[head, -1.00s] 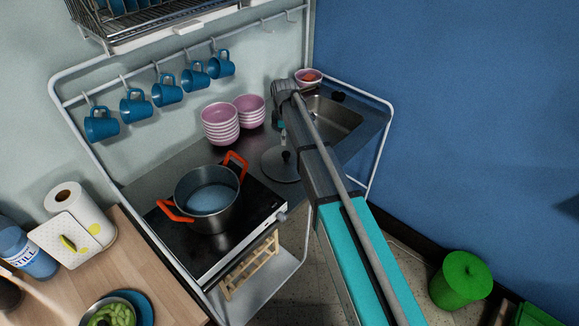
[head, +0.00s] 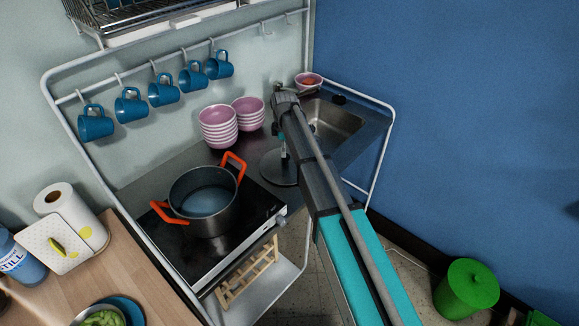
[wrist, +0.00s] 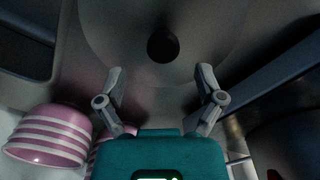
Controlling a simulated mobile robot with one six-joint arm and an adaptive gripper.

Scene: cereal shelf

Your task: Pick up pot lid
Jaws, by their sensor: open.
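The pot lid (head: 272,168) lies on the counter between the hob and the sink, a round grey disc partly hidden behind my arm in the head view. In the wrist view the lid (wrist: 205,35) fills the top middle, with its dark round knob (wrist: 162,47) facing me. My gripper (wrist: 161,80) is open and empty, its two fingers spread below the knob in the picture and apart from it. In the head view my arm covers most of the gripper.
A pot (head: 203,200) with orange handles stands on the hob left of the lid. Stacked pink bowls (head: 218,126) stand behind, also close to the gripper in the wrist view (wrist: 48,137). The sink (head: 333,125) lies to the right. Blue mugs (head: 131,105) hang above.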

